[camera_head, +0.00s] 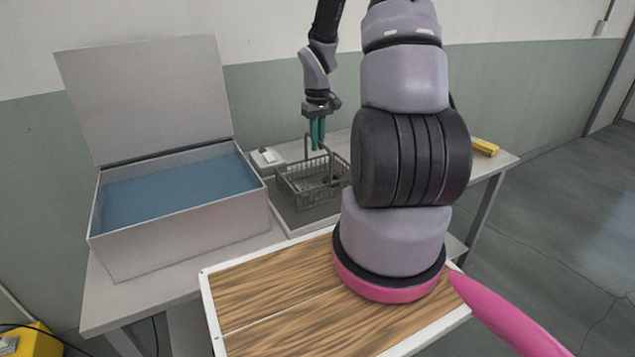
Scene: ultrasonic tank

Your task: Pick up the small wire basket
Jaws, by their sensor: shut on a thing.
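The small wire basket (300,186) is grey with mesh sides and a tall loop handle. It is over a dark tray on the table, right of the open tank. My gripper (317,147) comes down from above with its teal fingers shut on the top of the basket's handle (306,148). The basket looks level. I cannot tell whether its bottom touches the tray. Its right end is partly hidden behind my arm.
The ultrasonic tank (180,243) holds blue liquid, and its lid (150,95) stands open. A small white box (267,158) is behind the basket. A yellow object (485,147) lies at the table's right end. The tray's light rim (285,231) shows in front of the basket.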

